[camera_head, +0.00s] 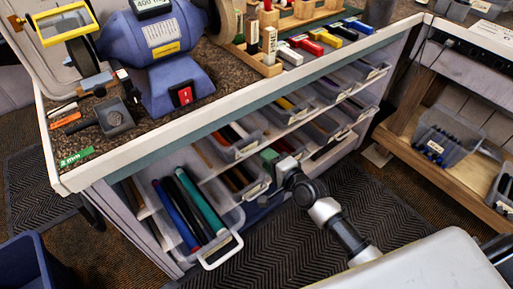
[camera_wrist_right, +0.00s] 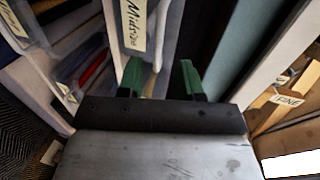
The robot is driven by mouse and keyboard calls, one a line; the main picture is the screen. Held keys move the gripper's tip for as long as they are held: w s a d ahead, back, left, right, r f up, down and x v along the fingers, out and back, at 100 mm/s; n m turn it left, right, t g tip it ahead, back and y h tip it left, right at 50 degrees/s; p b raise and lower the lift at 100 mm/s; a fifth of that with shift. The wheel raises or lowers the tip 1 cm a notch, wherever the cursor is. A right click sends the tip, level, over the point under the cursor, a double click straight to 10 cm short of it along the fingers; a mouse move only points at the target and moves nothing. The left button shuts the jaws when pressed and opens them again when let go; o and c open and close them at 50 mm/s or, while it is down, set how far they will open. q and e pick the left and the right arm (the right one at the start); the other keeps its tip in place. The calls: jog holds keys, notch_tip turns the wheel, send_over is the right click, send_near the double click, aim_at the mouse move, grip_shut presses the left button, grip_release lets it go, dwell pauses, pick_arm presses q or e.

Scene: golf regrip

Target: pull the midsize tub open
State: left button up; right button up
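The midsize tub's label (camera_wrist_right: 134,22), reading "Midsize", shows in the right wrist view just above my right gripper's left finger. My right gripper (camera_wrist_right: 160,80) has two green fingers standing apart. A pale strip shows beside the left finger; I cannot tell whether it is the tub's handle. In the head view the right gripper (camera_head: 270,158) is at the shelf fronts among clear tubs with white handles. I cannot read the labels there, so which one is the midsize tub is unclear. My left gripper is not in view.
A clear tub (camera_head: 234,222) with long blue, black and green grips sticks out at the lower left. The bench top (camera_head: 225,72) overhangs the shelves and carries a blue grinder (camera_head: 160,45). A wooden shelf (camera_head: 400,142) stands right. Dark mat (camera_head: 300,245) covers the floor in front.

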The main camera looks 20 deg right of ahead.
aim_at(255, 149)
jog(key=b+x, duration=0.1)
jog(key=x, duration=0.6)
jog(key=shift+d+f, duration=0.1)
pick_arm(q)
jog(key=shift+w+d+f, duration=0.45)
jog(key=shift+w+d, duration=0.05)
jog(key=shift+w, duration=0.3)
pick_arm(e)
grip_shut()
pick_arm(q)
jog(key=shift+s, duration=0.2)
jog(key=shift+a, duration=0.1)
